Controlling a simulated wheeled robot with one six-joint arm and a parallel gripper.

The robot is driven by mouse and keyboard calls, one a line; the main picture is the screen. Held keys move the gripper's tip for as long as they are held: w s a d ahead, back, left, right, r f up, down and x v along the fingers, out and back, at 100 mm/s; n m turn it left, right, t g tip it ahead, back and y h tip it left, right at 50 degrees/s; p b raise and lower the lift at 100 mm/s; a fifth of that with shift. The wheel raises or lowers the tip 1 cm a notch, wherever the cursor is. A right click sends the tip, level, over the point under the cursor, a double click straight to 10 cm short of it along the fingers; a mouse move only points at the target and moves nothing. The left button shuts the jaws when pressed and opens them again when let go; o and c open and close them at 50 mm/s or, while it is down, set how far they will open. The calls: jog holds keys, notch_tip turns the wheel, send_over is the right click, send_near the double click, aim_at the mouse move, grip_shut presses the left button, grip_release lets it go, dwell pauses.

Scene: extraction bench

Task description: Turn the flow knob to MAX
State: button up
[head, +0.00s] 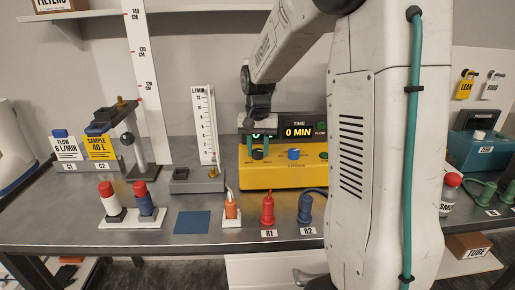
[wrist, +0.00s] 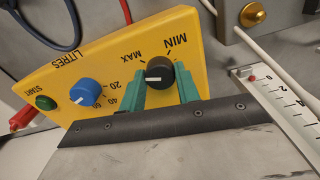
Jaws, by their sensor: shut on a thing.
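The yellow pump unit (head: 283,177) stands on the bench. Its black flow knob (wrist: 160,73) lies between the teal fingers of my gripper (wrist: 163,84), which is shut on it. In the wrist view the knob's white pointer mark points left, near the MAX label (wrist: 131,57) and away from the MIN label (wrist: 174,42). I cannot tell if it is exactly on the MAX tick. In the head view my gripper (head: 259,148) reaches down over the unit's left part, and the fingers partly hide the knob.
The blue litres knob (wrist: 85,92) and green START button (wrist: 46,103) sit beside the flow knob. A white scale (wrist: 278,105) stands close to the unit. The display (head: 297,132) reads 0 MIN.

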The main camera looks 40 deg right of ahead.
aim_at(257, 150)
jog(key=m, duration=0.5)
jog(key=shift+w+r, duration=0.15)
jog(key=shift+m, duration=0.3)
dwell(0.3)
jog(key=o, duration=1)
notch_tip(257, 150, up, 8)
jog(key=shift+f, duration=0.15)
